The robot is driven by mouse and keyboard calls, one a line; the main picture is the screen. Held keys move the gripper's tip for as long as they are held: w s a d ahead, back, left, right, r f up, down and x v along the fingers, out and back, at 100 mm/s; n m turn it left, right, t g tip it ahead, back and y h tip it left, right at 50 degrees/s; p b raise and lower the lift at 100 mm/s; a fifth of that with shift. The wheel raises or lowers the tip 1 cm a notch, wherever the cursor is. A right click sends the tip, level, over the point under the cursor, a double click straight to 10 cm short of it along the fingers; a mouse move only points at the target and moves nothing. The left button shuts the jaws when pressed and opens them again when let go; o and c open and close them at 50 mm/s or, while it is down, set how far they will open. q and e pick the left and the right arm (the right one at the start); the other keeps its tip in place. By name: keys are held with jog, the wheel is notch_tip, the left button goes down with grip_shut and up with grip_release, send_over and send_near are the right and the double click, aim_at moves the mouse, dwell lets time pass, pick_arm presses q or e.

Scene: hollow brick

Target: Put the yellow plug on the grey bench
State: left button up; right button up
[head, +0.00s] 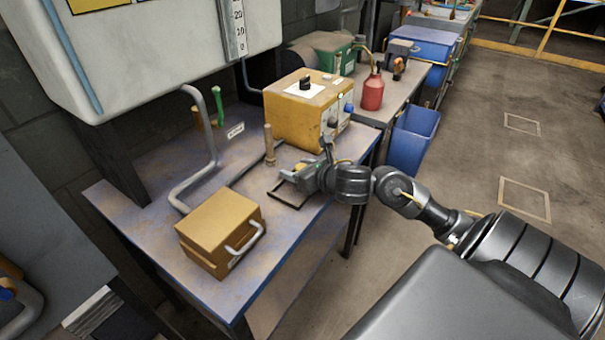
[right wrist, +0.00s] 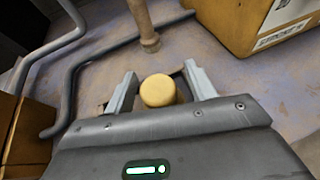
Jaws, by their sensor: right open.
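The yellow plug (right wrist: 158,91) is a short round cylinder with a smooth top, seen in the right wrist view. My right gripper (right wrist: 160,80) is open, with one finger on each side of the plug and a gap on both sides. In the head view my right gripper (head: 288,177) is low over the right part of the grey bench (head: 275,232). The bench has a worn blue-grey top with brown stains. My left gripper is not in view.
A wooden-handled tool (head: 269,145) stands just beyond the gripper. A yellow control box (head: 300,115) is behind it. A brown box (head: 218,228) with a metal handle stands at the front, and a bent grey pipe (head: 212,140) runs along the left. The bench's front right corner is clear.

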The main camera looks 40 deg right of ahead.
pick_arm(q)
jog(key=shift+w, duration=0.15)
pick_arm(e)
jog(key=c, duration=1.1)
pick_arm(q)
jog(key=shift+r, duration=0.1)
